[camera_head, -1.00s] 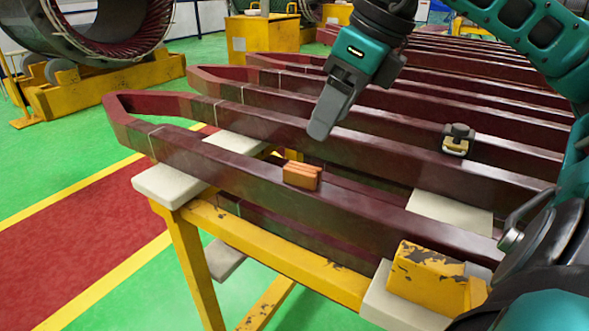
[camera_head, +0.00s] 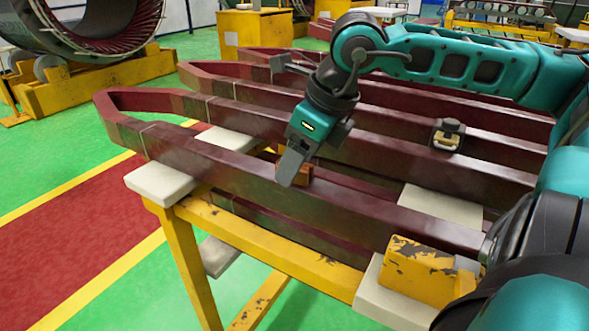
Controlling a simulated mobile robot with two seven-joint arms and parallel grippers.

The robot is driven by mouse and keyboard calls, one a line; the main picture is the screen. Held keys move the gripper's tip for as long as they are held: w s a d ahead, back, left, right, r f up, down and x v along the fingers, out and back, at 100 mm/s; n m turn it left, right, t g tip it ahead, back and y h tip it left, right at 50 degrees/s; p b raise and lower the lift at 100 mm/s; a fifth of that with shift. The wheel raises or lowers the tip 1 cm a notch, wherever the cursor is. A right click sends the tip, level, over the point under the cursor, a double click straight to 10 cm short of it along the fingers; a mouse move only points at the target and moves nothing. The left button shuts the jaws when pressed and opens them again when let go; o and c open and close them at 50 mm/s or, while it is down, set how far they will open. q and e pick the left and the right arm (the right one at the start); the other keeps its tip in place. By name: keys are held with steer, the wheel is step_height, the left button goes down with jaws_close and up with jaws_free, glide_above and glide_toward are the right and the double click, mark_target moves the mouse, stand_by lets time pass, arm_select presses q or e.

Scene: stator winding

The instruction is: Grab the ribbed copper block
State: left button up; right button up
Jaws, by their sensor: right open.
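The ribbed copper block (camera_head: 301,174) sits on the nearest dark red bar (camera_head: 215,168), and my right gripper hides most of it. My right gripper (camera_head: 291,172) points down at the block, with its fingers in front of and around the block's place. The fingers line up in this view, so the gap between them is hidden. I cannot tell whether they touch the block. My left gripper is not in view.
Several long dark red bars lie side by side on a yellow stand (camera_head: 262,243) with white pads (camera_head: 165,182). A small black and tan clamp-like part (camera_head: 447,135) sits on a farther bar. A worn yellow block (camera_head: 420,268) stands at the front right.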

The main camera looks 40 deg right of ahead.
jaws_close()
stand_by(0.6)
